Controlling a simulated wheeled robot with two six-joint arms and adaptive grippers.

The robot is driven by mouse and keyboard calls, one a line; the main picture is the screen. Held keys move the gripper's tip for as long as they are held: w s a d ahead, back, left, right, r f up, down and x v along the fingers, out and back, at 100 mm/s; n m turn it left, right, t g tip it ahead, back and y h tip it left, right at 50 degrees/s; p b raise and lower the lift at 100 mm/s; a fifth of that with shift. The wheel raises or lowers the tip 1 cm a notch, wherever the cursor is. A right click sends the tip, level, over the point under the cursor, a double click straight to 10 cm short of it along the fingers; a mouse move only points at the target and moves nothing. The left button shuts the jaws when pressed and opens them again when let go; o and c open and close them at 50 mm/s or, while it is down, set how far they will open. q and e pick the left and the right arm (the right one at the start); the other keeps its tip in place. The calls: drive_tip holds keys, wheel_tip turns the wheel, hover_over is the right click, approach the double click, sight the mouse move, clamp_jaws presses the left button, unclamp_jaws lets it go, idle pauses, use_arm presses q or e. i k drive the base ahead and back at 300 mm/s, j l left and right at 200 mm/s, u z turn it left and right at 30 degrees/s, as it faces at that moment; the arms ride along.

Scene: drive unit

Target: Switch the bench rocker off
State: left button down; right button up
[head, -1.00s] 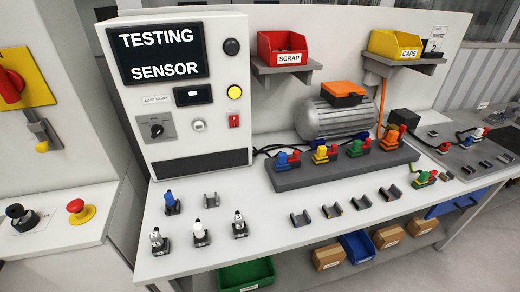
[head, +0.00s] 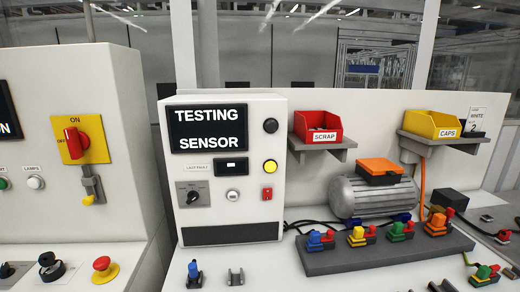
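The bench rocker appears to be the small red switch (head: 267,193) on the lower right of the test box's (head: 234,216) white front face, below a lit yellow button (head: 270,166). Its position is too small to read. The box's screen (head: 208,128) reads "TESTING SENSOR". Neither of my grippers is in view.
A grey motor (head: 372,196) stands on the bench behind a dark rail with several coloured connectors. A red SCRAP bin (head: 318,127) and a yellow CAPS bin (head: 440,124) sit on shelves. At left, a cabinet carries a red-and-yellow rotary switch (head: 76,143) and a red stop button (head: 103,266).

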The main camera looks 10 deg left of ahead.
sight(268, 193)
drive_tip(key=i+l+u, duration=0.15)
drive_tip(key=l+u, duration=0.2)
drive_tip(key=l, duration=0.2)
drive_tip(key=l+u, duration=0.35)
drive_tip(key=l, duration=0.15)
drive_tip(key=l+u, duration=0.35)
drive_tip(key=l, duration=0.25)
drive_tip(key=i, duration=0.05)
